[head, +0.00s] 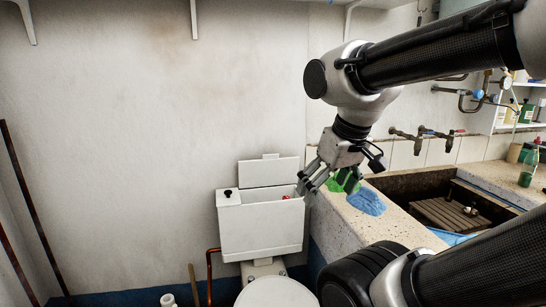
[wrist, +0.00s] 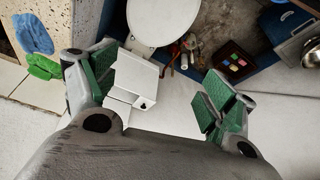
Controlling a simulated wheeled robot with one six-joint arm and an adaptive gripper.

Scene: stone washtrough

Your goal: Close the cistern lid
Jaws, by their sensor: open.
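The white cistern (head: 262,228) stands against the wall, left of the stone trough. Its lid (head: 268,172) stands raised at the back, with a small tab on its top edge. A black knob (head: 228,193) sits on the left part of the cistern's top, and something small and red shows at the opening. My gripper (head: 328,182) is open and empty, in front of and to the right of the lid in the picture. In the wrist view the cistern (wrist: 137,76) shows between the spread green-padded fingers (wrist: 158,92). The lid is hard to make out there.
The stone trough (head: 395,222) lies to the right, with green and blue cloths (head: 366,201) on its near rim. Wall taps (head: 425,135) are behind it. The toilet bowl (head: 277,294) is below the cistern, and a copper pipe (head: 210,272) is at its left.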

